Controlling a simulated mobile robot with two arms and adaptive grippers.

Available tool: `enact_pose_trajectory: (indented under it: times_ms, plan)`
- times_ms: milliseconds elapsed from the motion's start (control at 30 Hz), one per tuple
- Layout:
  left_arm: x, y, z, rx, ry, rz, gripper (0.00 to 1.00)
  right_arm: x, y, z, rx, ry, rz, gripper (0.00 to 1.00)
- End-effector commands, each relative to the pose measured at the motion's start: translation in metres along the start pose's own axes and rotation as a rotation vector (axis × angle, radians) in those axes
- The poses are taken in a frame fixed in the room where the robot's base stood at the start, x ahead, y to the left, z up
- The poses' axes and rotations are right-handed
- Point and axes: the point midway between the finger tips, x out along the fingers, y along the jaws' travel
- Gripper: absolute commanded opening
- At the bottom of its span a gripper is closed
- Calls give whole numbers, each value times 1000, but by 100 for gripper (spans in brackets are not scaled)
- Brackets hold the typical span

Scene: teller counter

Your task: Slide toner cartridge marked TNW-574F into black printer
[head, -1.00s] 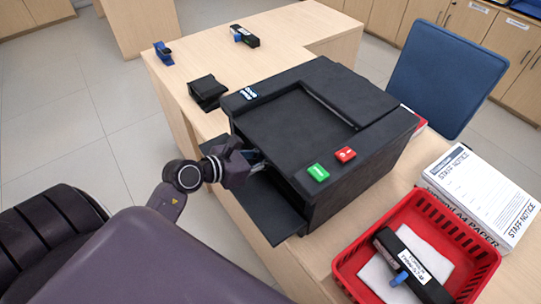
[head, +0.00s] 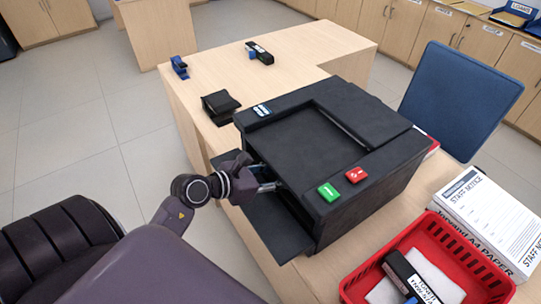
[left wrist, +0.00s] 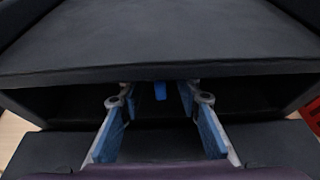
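The black printer (head: 310,150) stands on the counter with its front flap (head: 262,222) folded down. My left gripper (head: 272,186) is at the printer's front opening. In the left wrist view its two fingers (left wrist: 157,105) are spread apart and reach into the slot. A small blue tab (left wrist: 160,91) shows deeper in the dark slot, between the fingertips and apart from them. Whatever it belongs to is hidden in shadow. My right gripper is out of view.
The red basket (head: 478,262) stands right of the printer, beside a paper stack (head: 490,215). A black holder (head: 220,106), a blue tape dispenser (head: 180,66) and a black-and-blue item (head: 260,53) lie behind the printer. A blue chair (head: 460,95) stands behind the counter.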

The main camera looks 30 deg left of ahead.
Motion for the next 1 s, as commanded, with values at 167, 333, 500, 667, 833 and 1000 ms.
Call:
enact_pose_trajectory:
  times_ms: [167,333,500,667,833,1000]
  plan:
    - [-27,0,0,3,2,1,32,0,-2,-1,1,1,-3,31]
    - [-60,0,-1,3,3,0,32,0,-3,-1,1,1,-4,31]
    - [-89,-1,0,2,1,0,32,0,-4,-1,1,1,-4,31]
    - [-107,0,0,0,-1,0,32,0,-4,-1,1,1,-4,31]
    - [-115,0,1,1,-3,0,32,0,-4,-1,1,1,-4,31]
    - [-115,0,2,2,-4,0,32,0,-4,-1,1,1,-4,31]
